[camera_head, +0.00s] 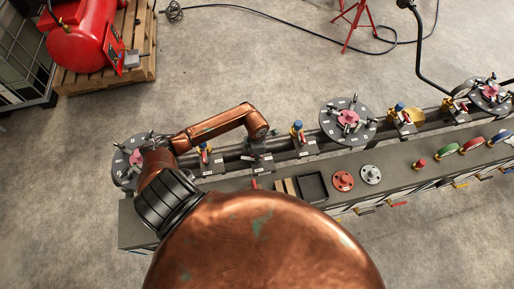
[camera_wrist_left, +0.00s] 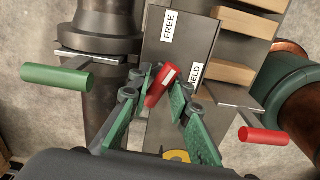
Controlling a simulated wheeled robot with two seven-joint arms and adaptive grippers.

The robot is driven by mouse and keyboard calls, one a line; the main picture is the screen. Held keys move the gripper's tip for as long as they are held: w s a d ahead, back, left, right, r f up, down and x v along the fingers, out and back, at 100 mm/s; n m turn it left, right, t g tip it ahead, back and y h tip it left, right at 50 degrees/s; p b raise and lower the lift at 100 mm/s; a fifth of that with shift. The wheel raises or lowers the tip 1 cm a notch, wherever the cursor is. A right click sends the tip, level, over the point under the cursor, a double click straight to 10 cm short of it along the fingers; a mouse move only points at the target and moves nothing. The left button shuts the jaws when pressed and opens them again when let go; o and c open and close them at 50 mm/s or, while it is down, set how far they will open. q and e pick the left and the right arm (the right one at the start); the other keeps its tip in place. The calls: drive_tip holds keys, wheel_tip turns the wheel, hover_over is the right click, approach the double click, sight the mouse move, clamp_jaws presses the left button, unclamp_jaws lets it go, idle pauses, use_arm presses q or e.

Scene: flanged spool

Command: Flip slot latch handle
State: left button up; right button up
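A red latch handle (camera_wrist_left: 161,85) stands at a grey panel in the left wrist view. The panel (camera_wrist_left: 185,65) has a label reading FREE and a second, partly covered one ending in ELD. My left gripper (camera_wrist_left: 165,88) has its green fingers apart, one on each side of the red handle. A small gap seems to show, though firm contact is hard to judge. In the head view my copper left arm reaches over the pipe, and its fingers are not clear there. My right gripper is not in view.
In the wrist view a green-handled lever (camera_wrist_left: 55,77) is at left and a red-handled lever (camera_wrist_left: 262,135) at right. Wooden blocks (camera_wrist_left: 240,78) lie beyond. In the head view, flanges (camera_head: 348,121), a black tray (camera_head: 312,186) and discs (camera_head: 343,181) line the bench.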

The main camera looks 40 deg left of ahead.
use_arm(q)
drive_tip(key=n+p, duration=0.1)
drive_tip(key=n, duration=0.4)
drive_tip(key=shift+s, duration=0.1)
drive_tip(key=shift+f+m+b, duration=0.2)
drive_tip(key=shift+m+b, duration=0.75)
drive_tip(key=shift+m, duration=0.05)
drive_tip(key=shift+r+m, duration=0.3)
drive_tip(key=shift+m, duration=0.1)
wheel_tip(320, 180, up, 7)
drive_tip(key=p, duration=0.4)
drive_tip(key=shift+o, duration=0.5)
drive_tip(key=shift+f, duration=0.1)
